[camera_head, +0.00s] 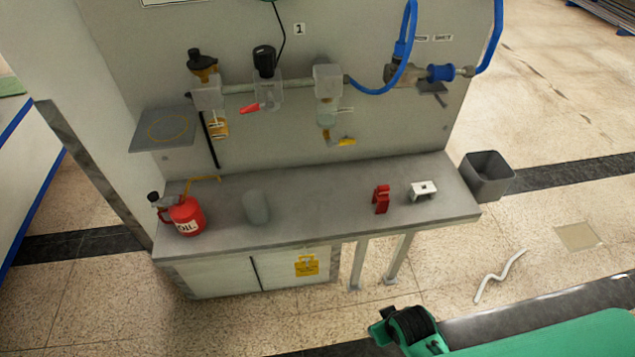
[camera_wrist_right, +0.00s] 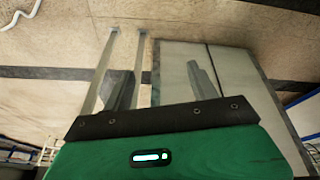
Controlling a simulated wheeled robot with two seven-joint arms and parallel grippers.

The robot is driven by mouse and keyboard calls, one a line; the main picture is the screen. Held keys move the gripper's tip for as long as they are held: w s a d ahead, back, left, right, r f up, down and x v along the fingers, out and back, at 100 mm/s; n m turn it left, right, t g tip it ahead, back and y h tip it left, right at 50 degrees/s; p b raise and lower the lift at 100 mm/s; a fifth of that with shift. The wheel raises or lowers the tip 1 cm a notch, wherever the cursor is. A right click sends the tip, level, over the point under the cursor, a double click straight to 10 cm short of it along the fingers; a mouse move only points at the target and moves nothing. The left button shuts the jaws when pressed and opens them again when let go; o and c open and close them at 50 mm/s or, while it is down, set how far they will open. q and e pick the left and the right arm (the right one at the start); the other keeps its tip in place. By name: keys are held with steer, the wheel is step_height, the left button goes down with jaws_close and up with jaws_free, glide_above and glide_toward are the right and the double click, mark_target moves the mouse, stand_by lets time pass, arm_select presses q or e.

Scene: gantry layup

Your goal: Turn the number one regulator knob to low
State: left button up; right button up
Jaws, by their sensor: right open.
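In the head view a row of air-line units is fixed to the grey wall panel. A black knob (camera_head: 264,57) tops the middle unit, near a white label marked 1 (camera_head: 299,29). Another dark knob with an amber part (camera_head: 202,62) tops the left unit. The knob's low mark and current setting are too small to read. My right gripper (camera_wrist_right: 160,72) is open and empty in the wrist view, with the bench's underside front beyond it. It is well apart from the knobs. A green and black part of my right arm shows at the bottom of the head view. My left gripper is not in view.
A grey bench (camera_head: 320,205) juts out below the panel. It bears a red oil can (camera_head: 186,216), a grey cup (camera_head: 256,207), a red block (camera_head: 381,199) and a white bracket (camera_head: 423,190). Blue hose (camera_head: 408,45) loops at right. A bin (camera_head: 487,176) stands beside the bench.

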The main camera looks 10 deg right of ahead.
steer(key=w+a+r+n+t+p, duration=0.1)
steer(key=w+r, duration=0.1)
steer(key=r, duration=0.5)
steer(key=w+a+r+n+t+p, duration=0.1)
steer(key=w+r+n, duration=0.15)
steer(key=r, duration=0.45)
steer(key=m+t+y+p, duration=0.1)
steer(key=m+t+y, duration=0.85)
steer(key=m, duration=2.55)
glide_toward(258, 47)
steer(key=shift+g+y, duration=0.35)
steer(key=shift+y, duration=0.1)
steer(key=p+x, duration=0.1)
steer(key=x, duration=0.2)
steer(key=p+x, duration=0.2)
steer(key=x, duration=0.1)
steer(key=f+p+x, duration=0.1)
steer(key=p+x, duration=0.1)
steer(key=x, duration=0.2)
steer(key=shift+w+d, duration=0.2)
steer(key=shift+w, duration=0.1)
steer(key=shift+r, duration=0.1)
steer(key=c, duration=1)
